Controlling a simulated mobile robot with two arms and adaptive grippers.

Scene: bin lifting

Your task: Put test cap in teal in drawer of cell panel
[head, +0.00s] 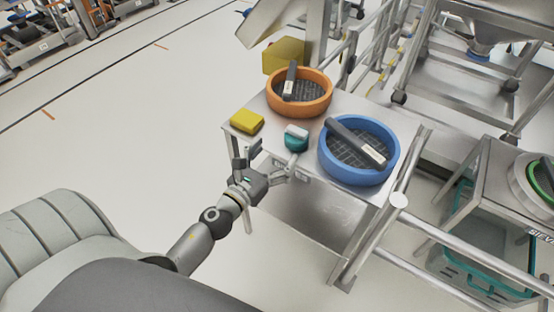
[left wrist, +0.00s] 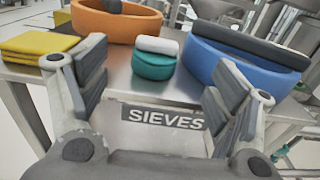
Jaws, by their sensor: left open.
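A small round teal cap (head: 296,144) stands on the metal table (head: 243,134) between the two round sieves. A whitish rounded piece (head: 297,131) lies on top of it. In the left wrist view the teal cap (left wrist: 153,66) is ahead, between and beyond the fingers, with the whitish piece (left wrist: 157,45) on it. My left gripper (head: 272,160) is open and empty at the table's near edge, apart from the cap. Its spread fingers show in the left wrist view (left wrist: 162,88). I cannot make out a cell panel or its drawer. My right gripper is not in view.
An orange sieve (head: 327,108) and a blue sieve (head: 396,165) flank the cap, each holding a dark-handled tool. Yellow cloths (head: 247,121) lie at left. A SIEVES label (left wrist: 162,117) marks the table front. Metal rails stand at right; open floor lies left.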

